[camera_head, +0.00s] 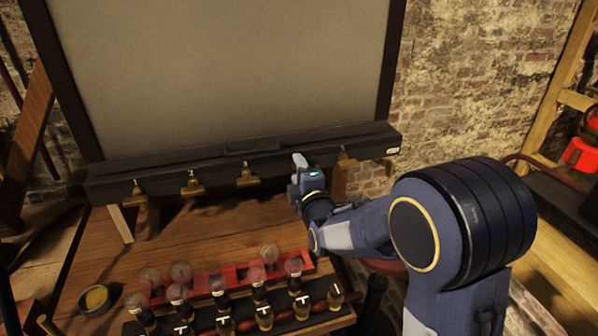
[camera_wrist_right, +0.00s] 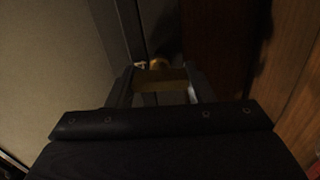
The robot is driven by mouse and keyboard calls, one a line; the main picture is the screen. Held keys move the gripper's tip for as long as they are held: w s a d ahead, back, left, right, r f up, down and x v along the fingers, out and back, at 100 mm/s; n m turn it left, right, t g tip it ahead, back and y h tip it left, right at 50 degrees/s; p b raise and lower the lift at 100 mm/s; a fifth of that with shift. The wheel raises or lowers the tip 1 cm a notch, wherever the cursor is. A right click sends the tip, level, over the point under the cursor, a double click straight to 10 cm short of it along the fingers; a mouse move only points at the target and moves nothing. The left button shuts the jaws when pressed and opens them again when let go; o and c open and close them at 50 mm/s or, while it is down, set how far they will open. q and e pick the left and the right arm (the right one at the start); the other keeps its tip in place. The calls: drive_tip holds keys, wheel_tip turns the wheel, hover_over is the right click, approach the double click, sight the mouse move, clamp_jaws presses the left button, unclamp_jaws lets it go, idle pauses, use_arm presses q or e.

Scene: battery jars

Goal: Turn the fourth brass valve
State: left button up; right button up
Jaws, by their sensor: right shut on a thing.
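A row of brass valves sticks out from the dark ledge (camera_head: 225,165) below a large grey panel. From the left, the first (camera_head: 137,192), second (camera_head: 192,185) and third (camera_head: 246,177) show clearly, and another brass valve (camera_head: 345,160) is at the right end. My right gripper (camera_head: 299,167) is at the ledge between the third and the right-end valve, and it hides the fourth valve in the head view. In the right wrist view the brass of the fourth valve (camera_wrist_right: 160,76) lies between the fingers, which are shut on it. My left gripper is out of view.
Below the ledge is a wooden table (camera_head: 200,232). A red rack (camera_head: 220,280) and a dark rack (camera_head: 285,327) with several small jars stand near its front. A round container (camera_head: 95,298) is at the left. Bare wood lies between ledge and racks.

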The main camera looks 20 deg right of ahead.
drive_tip(key=shift+o, duration=0.2)
drive_tip(key=shift+f+n, duration=0.1)
drive_tip(key=shift+n, duration=0.3)
drive_tip(key=o, duration=1)
drive_tip(key=shift+c, duration=0.2)
drive_tip(key=shift+s, duration=0.1)
drive_tip(key=s, duration=0.7)
drive_tip(key=shift+s, duration=0.35)
drive_tip(key=shift+d, duration=0.1)
